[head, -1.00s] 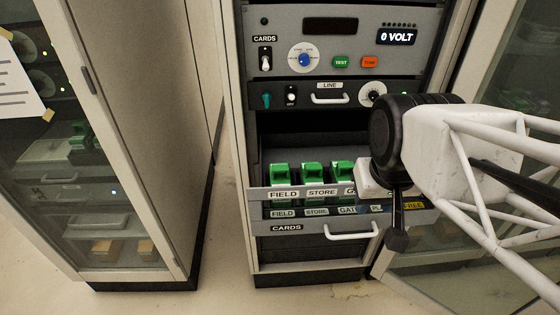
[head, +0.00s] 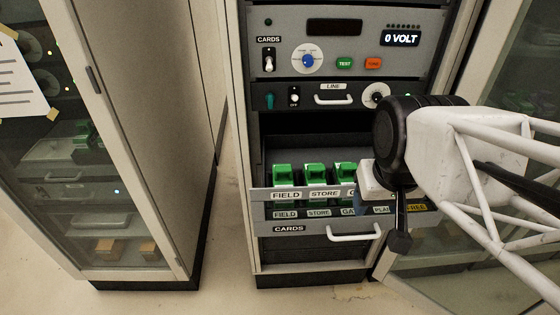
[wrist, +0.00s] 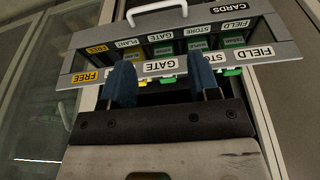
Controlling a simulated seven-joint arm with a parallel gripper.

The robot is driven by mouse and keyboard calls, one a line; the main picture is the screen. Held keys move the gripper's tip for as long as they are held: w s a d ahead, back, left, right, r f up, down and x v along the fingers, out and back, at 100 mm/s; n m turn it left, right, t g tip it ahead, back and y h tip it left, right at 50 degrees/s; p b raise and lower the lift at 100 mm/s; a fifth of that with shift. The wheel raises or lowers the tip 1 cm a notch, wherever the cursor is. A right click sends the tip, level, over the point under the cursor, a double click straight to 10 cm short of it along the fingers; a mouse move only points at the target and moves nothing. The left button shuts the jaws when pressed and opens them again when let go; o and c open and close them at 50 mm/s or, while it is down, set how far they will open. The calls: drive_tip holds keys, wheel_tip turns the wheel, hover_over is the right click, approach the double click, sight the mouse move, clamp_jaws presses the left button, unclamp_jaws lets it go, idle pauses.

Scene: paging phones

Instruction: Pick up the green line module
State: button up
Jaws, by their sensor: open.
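Several green modules stand in a row in the open CARDS drawer (head: 352,232): one behind the FIELD label (head: 283,174), one behind STORE (head: 315,172), and one at GATE (head: 345,170), partly hidden by my arm. I cannot tell which is the line module. In the wrist view, my gripper (wrist: 161,78) is open, its two blue fingers apart and nothing between them. It is over the drawer's front by the GATE label, with slivers of green (wrist: 231,72) just beyond the right finger.
The LINE panel (head: 333,98) with its white handle is shut above the drawer. A control panel (head: 345,45) reads 0 VOLT. A glass-fronted cabinet (head: 95,180) stands at left, and an open glass door (head: 500,95) is at right. Pale floor shows between them.

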drive_tip(key=n+g, duration=0.3)
drive_tip(key=n, duration=1.5)
hover_over(283, 168)
drive_tip(key=shift+w+d+f, duration=0.1)
drive_tip(key=shift+d+f, duration=0.05)
drive_tip(key=shift+f, duration=0.5)
drive_tip(key=shift+d+f, duration=0.1)
drive_tip(key=shift+f, duration=0.5)
drive_tip(key=shift+f, duration=0.1)
drive_tip(key=shift+f, duration=1.2)
drive_tip(key=shift+f, duration=0.1)
drive_tip(key=shift+a+f, duration=0.2)
drive_tip(key=shift+f, duration=2.3)
